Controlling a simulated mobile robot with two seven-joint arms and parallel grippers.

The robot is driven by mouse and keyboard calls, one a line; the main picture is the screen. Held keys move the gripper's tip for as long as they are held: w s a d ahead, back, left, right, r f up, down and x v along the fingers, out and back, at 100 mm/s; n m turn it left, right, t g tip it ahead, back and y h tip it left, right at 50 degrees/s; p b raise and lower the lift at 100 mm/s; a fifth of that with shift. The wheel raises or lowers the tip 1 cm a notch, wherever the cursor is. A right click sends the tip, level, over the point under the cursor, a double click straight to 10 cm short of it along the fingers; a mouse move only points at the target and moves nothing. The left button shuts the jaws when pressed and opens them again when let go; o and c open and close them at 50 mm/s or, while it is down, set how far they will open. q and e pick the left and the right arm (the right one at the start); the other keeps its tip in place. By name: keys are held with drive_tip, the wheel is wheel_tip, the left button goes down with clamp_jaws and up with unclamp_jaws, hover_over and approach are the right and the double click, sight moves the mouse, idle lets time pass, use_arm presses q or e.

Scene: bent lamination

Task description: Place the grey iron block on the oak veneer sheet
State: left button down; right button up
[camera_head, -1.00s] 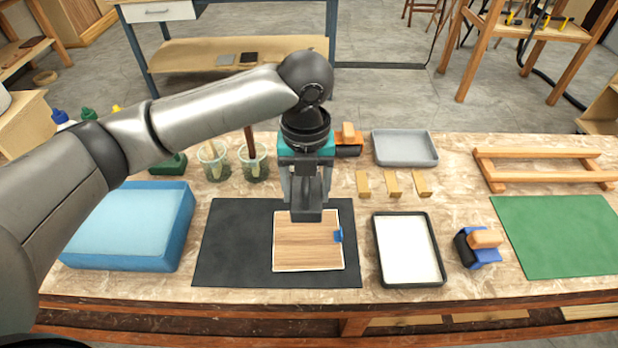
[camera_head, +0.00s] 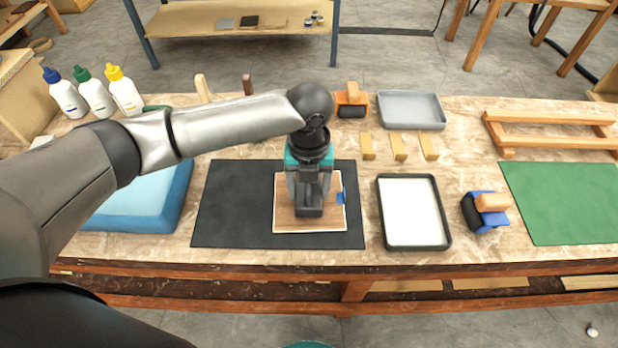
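The oak veneer sheet (camera_head: 331,215) is a light brown wood-grain square with a pale edge and a blue tab on its right side. It lies on the black mat (camera_head: 229,205). My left gripper (camera_head: 309,196) points down over the sheet and hides part of it. It looks shut on the dark grey iron block (camera_head: 309,211), at its fingertips over the sheet. I cannot tell whether the block touches the sheet.
A white-filled black tray (camera_head: 409,212), a blue roller (camera_head: 486,211) and a green mat (camera_head: 565,200) lie to the right. Small wooden blocks (camera_head: 398,146) and a grey tray (camera_head: 411,110) are behind. A blue slab (camera_head: 150,207) and glue bottles (camera_head: 95,93) are left.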

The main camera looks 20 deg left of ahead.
use_arm(q)
drive_tip(key=shift+w, duration=0.1)
drive_tip(key=shift+c, duration=0.2)
unclamp_jaws()
drive_tip(key=shift+f, duration=0.15)
wheel_tip(320, 180, up, 12)
drive_tip(key=p, duration=0.3)
drive_tip(key=shift+r, duration=0.2)
